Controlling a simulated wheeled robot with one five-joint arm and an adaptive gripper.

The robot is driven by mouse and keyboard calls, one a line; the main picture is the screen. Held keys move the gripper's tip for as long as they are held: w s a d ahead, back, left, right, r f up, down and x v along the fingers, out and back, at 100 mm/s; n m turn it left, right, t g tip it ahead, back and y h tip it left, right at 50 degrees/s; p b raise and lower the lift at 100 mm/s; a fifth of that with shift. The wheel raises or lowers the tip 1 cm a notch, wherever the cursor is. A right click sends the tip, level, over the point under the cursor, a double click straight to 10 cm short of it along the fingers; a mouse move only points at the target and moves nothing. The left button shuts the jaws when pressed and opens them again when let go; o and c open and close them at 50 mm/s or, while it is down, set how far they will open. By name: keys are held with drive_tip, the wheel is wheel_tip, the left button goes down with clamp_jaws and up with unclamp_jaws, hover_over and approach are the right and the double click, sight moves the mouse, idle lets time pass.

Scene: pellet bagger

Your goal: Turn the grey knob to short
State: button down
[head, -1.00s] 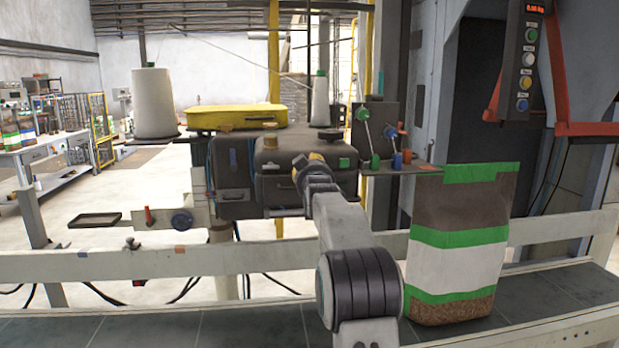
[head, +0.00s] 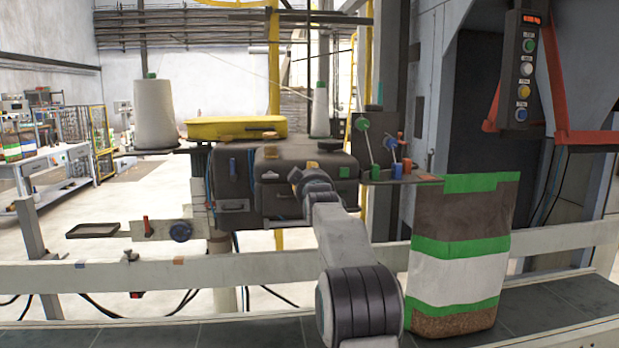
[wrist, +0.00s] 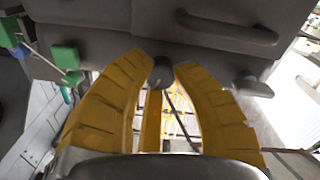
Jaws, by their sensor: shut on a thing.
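The grey knob (wrist: 161,76) is small and dark, at the lower edge of the dark grey sewing head (wrist: 100,15) in the wrist view. My gripper (wrist: 160,66) has its two yellow fingers on either side of the knob and is shut on it. In the head view my gripper (head: 309,173) is against the front of the sewing head (head: 232,170), seen from behind my arm. The knob is hidden there by my wrist. I cannot read a "short" mark or the knob's setting in either view.
A filled bag (head: 462,265) stands on the conveyor (head: 250,337). A pale rail (head: 180,268) runs across the front.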

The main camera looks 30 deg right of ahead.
drive_tip(key=c, duration=0.9)
unclamp_jaws()
drive_tip(key=shift+w, duration=0.1)
drive_tip(key=shift+c, duration=0.2)
drive_tip(key=shift+a, duration=0.1)
drive_tip(key=v, duration=1.2)
drive_tip(key=shift+o, duration=0.2)
drive_tip(key=shift+f, duration=0.1)
